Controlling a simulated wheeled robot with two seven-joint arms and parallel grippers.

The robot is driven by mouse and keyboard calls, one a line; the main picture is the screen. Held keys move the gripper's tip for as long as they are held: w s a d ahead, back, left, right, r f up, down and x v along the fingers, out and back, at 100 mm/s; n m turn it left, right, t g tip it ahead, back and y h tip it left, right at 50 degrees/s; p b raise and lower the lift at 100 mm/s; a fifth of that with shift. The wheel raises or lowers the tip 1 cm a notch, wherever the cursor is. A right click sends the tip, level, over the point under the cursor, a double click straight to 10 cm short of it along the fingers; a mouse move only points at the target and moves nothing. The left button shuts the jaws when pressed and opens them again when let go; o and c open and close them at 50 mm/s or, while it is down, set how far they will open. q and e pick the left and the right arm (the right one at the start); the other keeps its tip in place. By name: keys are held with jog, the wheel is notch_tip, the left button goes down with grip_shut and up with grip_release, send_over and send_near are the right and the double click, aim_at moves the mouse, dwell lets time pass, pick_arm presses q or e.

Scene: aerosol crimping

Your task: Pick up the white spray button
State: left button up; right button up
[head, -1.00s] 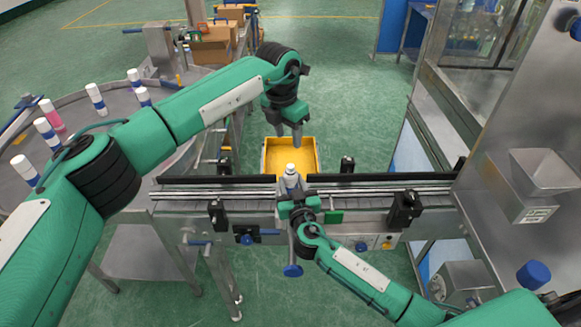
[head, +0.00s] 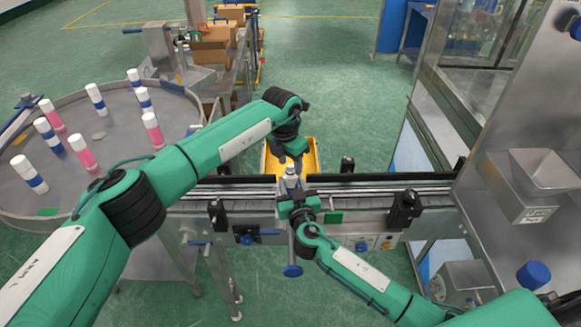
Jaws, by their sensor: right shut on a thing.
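A small bottle (head: 291,181) with a white top (head: 291,169) stands upright at the conveyor, below the middle of the head view. The white top looks like the spray button, but it is too small to be sure. My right gripper (head: 292,192) is shut on the bottle from the near side. My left gripper (head: 290,158) points down just above and behind the white top, its fingers apart. I cannot tell whether it touches the top.
The conveyor (head: 385,192) runs across the middle with black rails. A yellow bin (head: 313,160) is behind it. A round table (head: 105,120) with several white, blue and pink bottles is at left. A steel machine (head: 535,190) stands at right. Clamps flank the bottle.

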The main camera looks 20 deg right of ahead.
pick_arm(q)
grip_shut()
notch_tip(320, 180, up, 10)
dwell(0.6)
jog(key=shift+r, duration=0.15)
dwell(0.5)
notch_tip(320, 180, up, 4)
send_over(290, 166)
jog(key=shift+r, duration=0.15)
dwell(0.7)
pick_arm(e)
jog(key=o, duration=1.1)
jog(key=shift+o, duration=0.2)
